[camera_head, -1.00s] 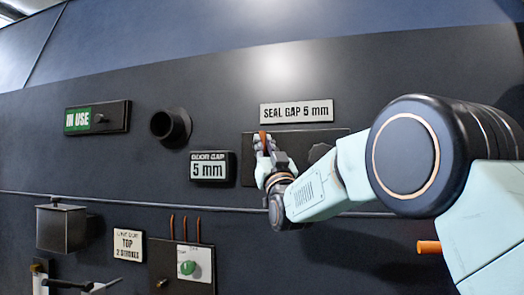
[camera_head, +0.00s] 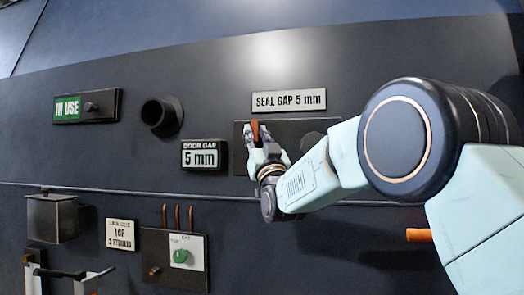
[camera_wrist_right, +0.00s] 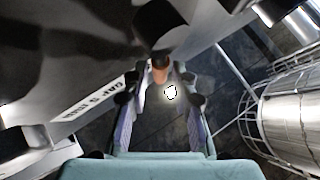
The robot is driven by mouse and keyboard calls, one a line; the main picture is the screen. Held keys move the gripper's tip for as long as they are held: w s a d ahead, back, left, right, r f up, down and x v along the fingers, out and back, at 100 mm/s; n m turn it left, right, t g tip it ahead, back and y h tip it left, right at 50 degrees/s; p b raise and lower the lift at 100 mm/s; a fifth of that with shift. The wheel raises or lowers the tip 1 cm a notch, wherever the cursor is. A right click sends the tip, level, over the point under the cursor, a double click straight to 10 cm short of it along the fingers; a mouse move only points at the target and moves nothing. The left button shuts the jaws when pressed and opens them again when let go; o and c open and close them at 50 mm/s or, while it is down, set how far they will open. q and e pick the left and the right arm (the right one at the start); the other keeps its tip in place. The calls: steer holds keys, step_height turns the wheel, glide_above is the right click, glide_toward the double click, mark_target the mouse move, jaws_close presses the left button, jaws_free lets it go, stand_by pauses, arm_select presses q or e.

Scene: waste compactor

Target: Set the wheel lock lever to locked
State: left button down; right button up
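An orange lever (camera_head: 255,131) stands about upright on a dark plate (camera_head: 308,134) under the "SEAL GAP 5 mm" sign. No label reading wheel lock is visible, so I cannot tell if this is the wheel lock lever. My right gripper (camera_head: 263,146) is at this lever, just below its top. In the right wrist view, the orange end (camera_wrist_right: 160,73) shows between the tips of my right gripper (camera_wrist_right: 163,78), with a small gap at the right finger. The fingers look open around it; contact is unclear. My left gripper is not in view.
A dark round knob (camera_head: 312,143) is partly behind my right arm. Another orange handle (camera_head: 419,235) sticks out at lower right. The "DOOR GAP 5 mm" display (camera_head: 203,155), a black round stub (camera_head: 161,117) and a green-knob panel (camera_head: 181,256) are to the left.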

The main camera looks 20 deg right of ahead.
steer(key=v, duration=1.1)
steer(key=shift+f, duration=0.2)
